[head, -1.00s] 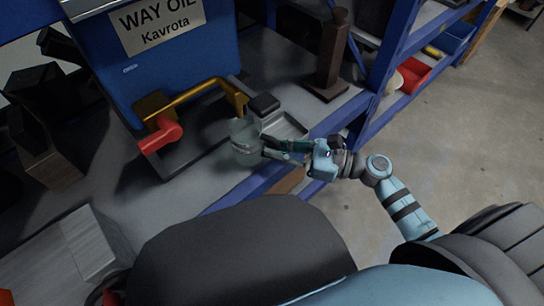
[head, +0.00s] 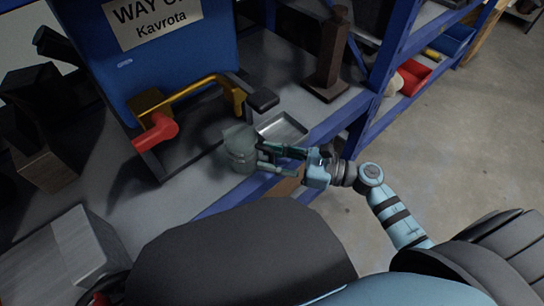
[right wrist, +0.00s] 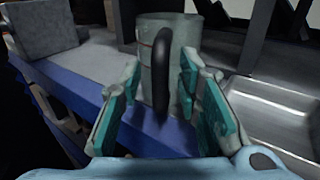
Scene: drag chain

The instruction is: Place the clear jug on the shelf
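The clear jug (head: 240,149) is a greyish see-through vessel at the front of the blue-framed shelf surface, below the dispenser's tap. My right gripper (head: 262,157) reaches it from the right. In the right wrist view the jug (right wrist: 176,60) is upright, with its black handle (right wrist: 162,78) facing me. I cannot tell whether the jug's base touches the surface. My left gripper is not in view.
A blue "WAY OIL Kavrota" tank (head: 165,55) with a yellow tap bar and red handle (head: 157,131) stands behind the jug. A metal tray (head: 283,128) is to its right. A grey box (head: 85,242) stands at lower left. A blue post (head: 385,65) rises at right.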

